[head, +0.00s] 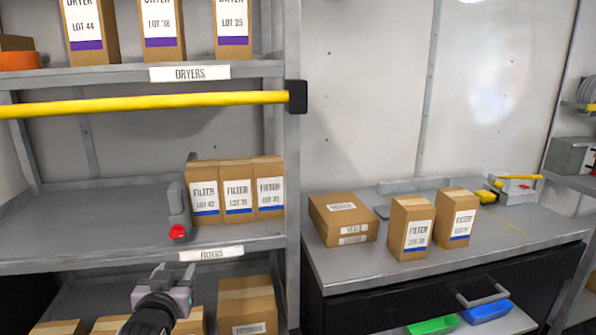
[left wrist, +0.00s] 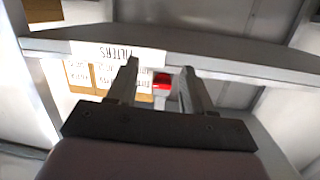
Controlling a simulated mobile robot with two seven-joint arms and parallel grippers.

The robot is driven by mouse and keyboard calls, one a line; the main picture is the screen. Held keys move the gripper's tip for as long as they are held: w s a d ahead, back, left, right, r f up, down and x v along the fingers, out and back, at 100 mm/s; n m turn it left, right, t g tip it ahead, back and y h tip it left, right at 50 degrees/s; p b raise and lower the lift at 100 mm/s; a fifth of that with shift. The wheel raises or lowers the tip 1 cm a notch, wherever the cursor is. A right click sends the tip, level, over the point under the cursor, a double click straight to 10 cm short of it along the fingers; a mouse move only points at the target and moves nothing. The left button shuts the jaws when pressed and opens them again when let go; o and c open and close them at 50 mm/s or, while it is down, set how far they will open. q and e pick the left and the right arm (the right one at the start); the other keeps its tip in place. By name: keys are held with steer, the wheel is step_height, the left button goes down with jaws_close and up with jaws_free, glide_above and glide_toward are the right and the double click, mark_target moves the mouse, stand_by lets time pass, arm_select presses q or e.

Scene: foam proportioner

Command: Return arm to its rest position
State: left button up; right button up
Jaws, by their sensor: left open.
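My left gripper (head: 178,277) is in front of the lower shelf unit at the bottom of the head view, just below the FILTERS shelf edge. In the left wrist view its two fingers (left wrist: 158,82) are spread apart with nothing between them. Beyond them show the FILTERS label (left wrist: 118,54), filter boxes (left wrist: 85,78) and a red part (left wrist: 162,81). In the head view this red part (head: 178,232) sits at the foot of a grey upright piece beside the filter boxes (head: 237,190). My right gripper is not in view.
A yellow bar (head: 150,104) crosses the shelf unit above the filter shelf. Dryer boxes (head: 160,30) stand on the top shelf. The counter (head: 350,270) at right holds a flat box (head: 342,220) and two filter boxes (head: 411,228). A drawer with green and blue bins (head: 485,311) is below.

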arm_select(q)
steer(key=s+d+f+m+g+h, duration=0.1)
steer(key=s+d+f+g+h, duration=0.1)
steer(key=s+f, duration=0.9)
steer(key=s+d+f+m+g+h+p, duration=0.1)
steer(key=s+d+f+m+g+h, duration=0.1)
steer(key=s+f, duration=1)
steer(key=s+d+g, duration=0.1)
steer(key=s, duration=0.6)
steer(key=shift+f+g+p, duration=0.15)
steer(key=shift+g+p, duration=0.15)
steer(key=shift+a, duration=0.1)
